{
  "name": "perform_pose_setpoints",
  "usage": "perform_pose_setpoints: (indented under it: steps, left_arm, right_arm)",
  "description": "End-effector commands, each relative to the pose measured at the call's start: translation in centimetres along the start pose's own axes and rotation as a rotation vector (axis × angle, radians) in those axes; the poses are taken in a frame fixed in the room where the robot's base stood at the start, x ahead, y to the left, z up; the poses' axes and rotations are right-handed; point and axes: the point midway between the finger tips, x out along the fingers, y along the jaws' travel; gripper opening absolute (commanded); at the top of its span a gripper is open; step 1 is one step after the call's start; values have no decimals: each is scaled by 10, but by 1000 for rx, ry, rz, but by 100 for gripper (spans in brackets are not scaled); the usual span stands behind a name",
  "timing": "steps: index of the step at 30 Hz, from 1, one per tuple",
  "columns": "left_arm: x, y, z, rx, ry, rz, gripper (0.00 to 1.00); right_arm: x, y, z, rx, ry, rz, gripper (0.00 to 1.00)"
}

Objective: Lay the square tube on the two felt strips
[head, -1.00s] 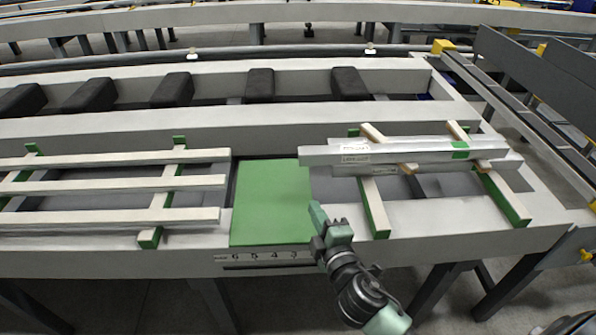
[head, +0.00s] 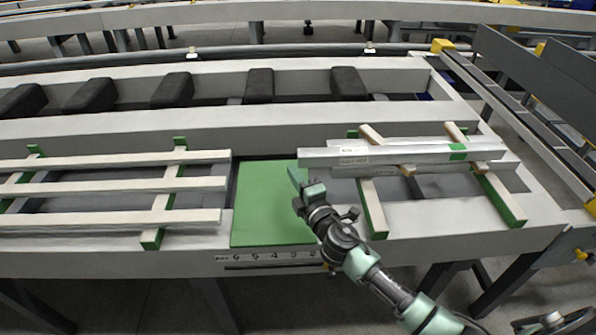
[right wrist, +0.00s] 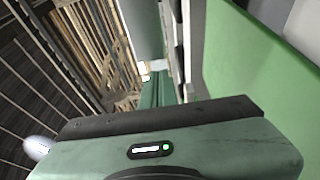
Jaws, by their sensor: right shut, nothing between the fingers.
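A silvery square tube (head: 410,153) with a white label and a green band lies across two bearers at the right of the head view. Its left end overhangs toward a green mat. More tube shows beneath it, with small wooden pieces between. The bearers have green sides, on the left one (head: 374,207) and the right one (head: 502,199); I cannot tell if this is the felt. My right gripper (head: 298,178) is shut and empty over the green mat, near the tube's left end. In the right wrist view its green fingers (right wrist: 158,92) point away. My left gripper is not in view.
The green mat (head: 265,205) is bare. At the left, several pale bars (head: 110,187) lie across two green-ended bearers (head: 151,239). Dark blocks (head: 260,84) stand in the channel behind. A number scale (head: 272,257) runs along the table's front edge.

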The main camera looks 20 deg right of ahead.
Motion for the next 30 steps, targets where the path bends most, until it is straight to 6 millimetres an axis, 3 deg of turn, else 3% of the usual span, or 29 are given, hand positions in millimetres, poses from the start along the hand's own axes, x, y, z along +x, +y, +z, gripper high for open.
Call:
perform_pose_setpoints:
  steps: [17, 30]
  left_arm:
    - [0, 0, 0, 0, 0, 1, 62]
    - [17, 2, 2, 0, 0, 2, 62]
  right_arm:
    - [4, -1, 16, 0, -1, 0, 0]
    - [29, -2, 118, -2, -3, 0, 0]
